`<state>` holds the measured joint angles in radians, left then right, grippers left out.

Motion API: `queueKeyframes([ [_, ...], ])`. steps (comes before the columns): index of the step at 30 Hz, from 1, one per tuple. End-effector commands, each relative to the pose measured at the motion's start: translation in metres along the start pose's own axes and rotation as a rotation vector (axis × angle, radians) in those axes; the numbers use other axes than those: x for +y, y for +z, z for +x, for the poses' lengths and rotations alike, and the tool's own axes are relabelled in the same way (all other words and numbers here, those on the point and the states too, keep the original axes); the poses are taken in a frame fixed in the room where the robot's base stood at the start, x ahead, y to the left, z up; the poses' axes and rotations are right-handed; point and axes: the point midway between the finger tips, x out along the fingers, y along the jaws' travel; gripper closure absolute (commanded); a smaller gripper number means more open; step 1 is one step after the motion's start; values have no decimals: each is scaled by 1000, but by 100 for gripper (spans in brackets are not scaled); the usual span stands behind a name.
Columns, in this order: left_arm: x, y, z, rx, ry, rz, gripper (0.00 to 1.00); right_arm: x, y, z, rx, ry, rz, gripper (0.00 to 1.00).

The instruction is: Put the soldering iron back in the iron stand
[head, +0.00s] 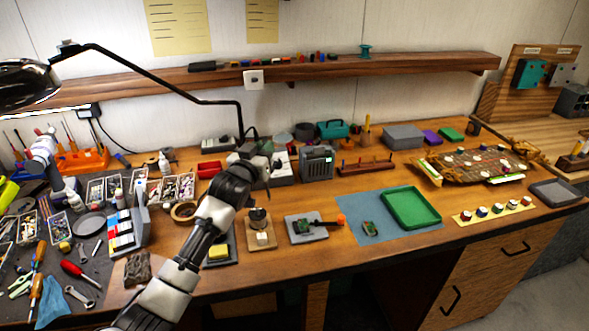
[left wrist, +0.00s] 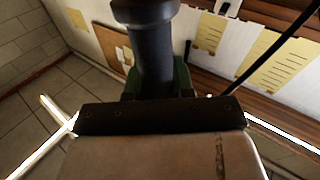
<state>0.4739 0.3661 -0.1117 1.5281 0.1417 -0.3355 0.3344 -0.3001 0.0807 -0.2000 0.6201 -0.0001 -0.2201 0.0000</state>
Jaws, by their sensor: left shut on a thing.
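My left gripper (head: 264,172) is shut above the middle of the bench, in front of the grey boxes. In the left wrist view a dark, thick round handle (left wrist: 152,55) stands out from the jaws; it looks like the soldering iron, and its tip is hidden. In the head view the iron is mostly hidden by the hand. A small holder with a dark round top on a wooden base (head: 260,242), which looks like the iron stand, sits on the bench just below the gripper, apart from it. My right gripper is out of view.
A yellow sponge (head: 218,252) on a dark tray lies left of the holder. A grey board (head: 302,237) with small parts lies right of it. A tape roll (head: 185,211) and a grey box (head: 317,162) are close by. A green tray (head: 411,225) lies on a blue mat.

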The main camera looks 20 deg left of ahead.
Motion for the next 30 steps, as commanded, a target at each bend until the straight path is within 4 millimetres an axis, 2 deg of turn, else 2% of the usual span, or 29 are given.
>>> queueKeyframes([
  [1, -24, -10, -4, -7, -49, 24, 97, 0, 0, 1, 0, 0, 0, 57],
  [6, -87, -38, -20, -38, -199, 69, 97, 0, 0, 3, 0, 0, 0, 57],
  [9, -113, -52, -29, -46, -268, 84, 97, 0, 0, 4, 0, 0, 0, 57],
  [12, -130, -62, -36, -52, -314, 94, 97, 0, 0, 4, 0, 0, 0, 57],
  [19, -142, -62, -41, -55, -346, 98, 97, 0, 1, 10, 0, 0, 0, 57],
  [30, -144, -31, -43, -54, -345, 99, 97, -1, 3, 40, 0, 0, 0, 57],
])
